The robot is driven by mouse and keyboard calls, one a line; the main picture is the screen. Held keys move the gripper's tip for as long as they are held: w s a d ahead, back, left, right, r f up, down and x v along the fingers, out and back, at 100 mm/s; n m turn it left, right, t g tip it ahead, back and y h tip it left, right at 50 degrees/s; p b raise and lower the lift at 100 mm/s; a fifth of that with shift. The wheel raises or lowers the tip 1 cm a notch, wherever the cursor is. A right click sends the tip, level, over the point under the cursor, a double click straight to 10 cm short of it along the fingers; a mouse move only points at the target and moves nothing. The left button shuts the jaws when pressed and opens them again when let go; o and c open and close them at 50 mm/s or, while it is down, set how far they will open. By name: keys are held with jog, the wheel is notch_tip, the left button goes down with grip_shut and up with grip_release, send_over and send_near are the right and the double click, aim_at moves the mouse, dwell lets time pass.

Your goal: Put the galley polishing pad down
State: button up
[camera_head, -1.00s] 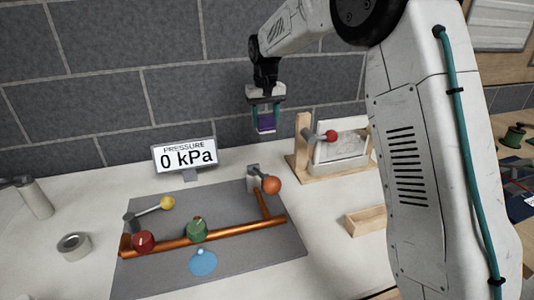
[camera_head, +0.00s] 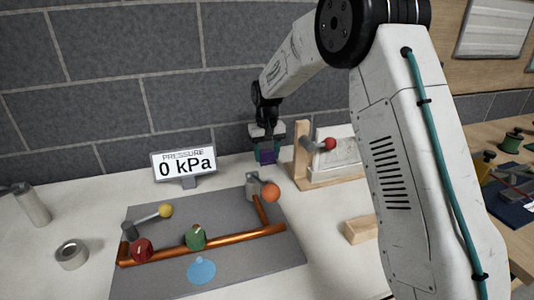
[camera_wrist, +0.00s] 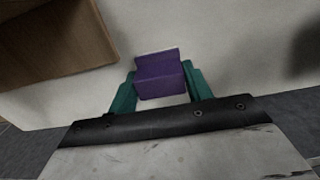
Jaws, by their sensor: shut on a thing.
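The polishing pad is a purple block (camera_wrist: 160,78), held between the teal fingers of my gripper (camera_wrist: 158,92) in the wrist view. In the head view my gripper (camera_head: 267,152) is shut on the purple pad (camera_head: 268,157). It is low near the back of the white counter, between the pressure display and the wooden stand. I cannot tell whether the pad touches the counter.
The pressure display (camera_head: 185,164) reads 0 kPa. A grey mat (camera_head: 150,285) bears copper pipes (camera_head: 220,240) and valves with coloured knobs. A wooden stand with a red-knobbed lever (camera_head: 301,155) is just right of my gripper. A small wooden block (camera_head: 360,230) lies at the right.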

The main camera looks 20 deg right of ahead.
aim_at(267, 151)
jog(key=shift+f, duration=0.1)
jog(key=o, duration=0.9)
notch_tip(267, 151, up, 12)
jog(key=shift+r, duration=0.15)
